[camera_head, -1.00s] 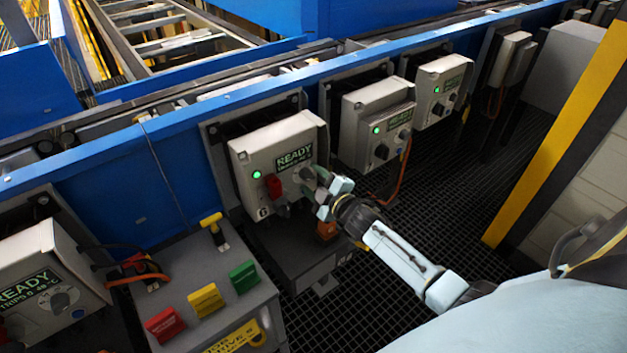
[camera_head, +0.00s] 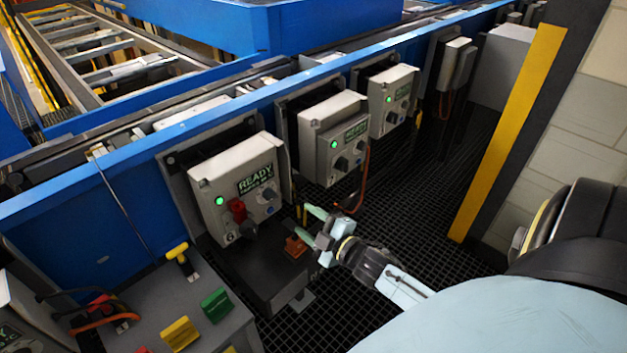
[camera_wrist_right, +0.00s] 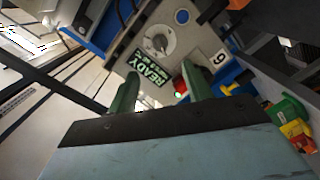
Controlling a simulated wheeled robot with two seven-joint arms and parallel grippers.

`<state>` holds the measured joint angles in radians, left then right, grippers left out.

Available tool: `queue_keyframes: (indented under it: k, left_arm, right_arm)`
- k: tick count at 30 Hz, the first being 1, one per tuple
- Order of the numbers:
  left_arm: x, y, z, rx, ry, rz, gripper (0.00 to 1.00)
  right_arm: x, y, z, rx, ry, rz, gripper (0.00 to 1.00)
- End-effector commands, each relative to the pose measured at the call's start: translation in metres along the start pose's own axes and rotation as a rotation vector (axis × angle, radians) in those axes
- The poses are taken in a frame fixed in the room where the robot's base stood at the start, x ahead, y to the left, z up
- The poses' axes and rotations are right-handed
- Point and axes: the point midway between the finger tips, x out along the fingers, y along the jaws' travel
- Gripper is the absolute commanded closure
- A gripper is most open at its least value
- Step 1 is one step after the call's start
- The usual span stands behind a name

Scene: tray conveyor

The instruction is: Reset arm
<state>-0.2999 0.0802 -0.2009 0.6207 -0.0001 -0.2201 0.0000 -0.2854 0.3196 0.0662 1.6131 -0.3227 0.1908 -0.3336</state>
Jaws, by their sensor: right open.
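My right gripper (camera_head: 312,227) is open and empty, in front of and to the lower right of the nearest control box. Its two green fingers (camera_wrist_right: 168,98) stand apart in the right wrist view. The nearest control box (camera_head: 212,181) is light grey, with a lit green lamp, a READY display (camera_head: 256,180), a red switch part (camera_head: 237,210) and a round knob (camera_head: 265,194). The knob also shows in the right wrist view (camera_wrist_right: 155,42), beyond the fingers, with clear space between. My left gripper is not in view.
More control boxes (camera_head: 322,112) line the blue conveyor rail (camera_head: 130,172). A grey bench at lower left carries yellow (camera_head: 180,333) and green (camera_head: 215,305) blocks and a yellow-handled part (camera_head: 178,254). A yellow-edged post (camera_head: 510,130) stands at right.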

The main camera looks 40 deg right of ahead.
Motion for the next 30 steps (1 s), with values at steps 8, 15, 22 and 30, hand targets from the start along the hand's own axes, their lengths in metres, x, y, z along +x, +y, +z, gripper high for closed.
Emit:
queue_keyframes:
  k: [8, 15, 22, 30]
  left_arm:
    - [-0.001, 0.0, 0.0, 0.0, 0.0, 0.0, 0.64]
    - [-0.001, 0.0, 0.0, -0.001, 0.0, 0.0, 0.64]
    - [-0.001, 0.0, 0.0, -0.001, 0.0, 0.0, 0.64]
    - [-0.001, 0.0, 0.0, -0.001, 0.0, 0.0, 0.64]
  right_arm:
    - [-0.016, 0.0, 0.0, 0.0, 0.001, 0.001, 0.5]
    - [-0.015, 0.0, 0.0, 0.0, 0.001, 0.001, 0.5]
    - [-0.015, 0.0, 0.0, 0.0, 0.001, 0.0, 0.5]
    - [-0.03, -0.063, 0.039, 0.123, -0.14, -0.107, 0.5]
